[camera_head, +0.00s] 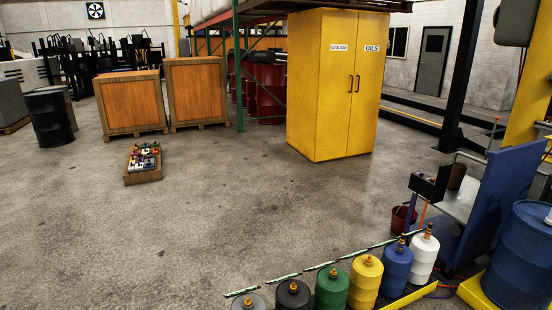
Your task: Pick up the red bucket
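A dark red bucket (402,219) stands on the floor at the right, behind the row of small drums. Its upper part is open to view, and a thin handle shows above its rim. An orange rod or tube rises just to its right. Its lower front edge is close to the white drum in the picture. Neither of my grippers is in view, so their distance from the bucket cannot be told.
Several coloured drums (366,280) line the bottom right. A blue workbench panel (500,200) and a blue barrel (520,255) stand right of the bucket. A yellow cabinet (335,85) stands behind. A low wooden tray (143,176) sits left. The central floor is clear.

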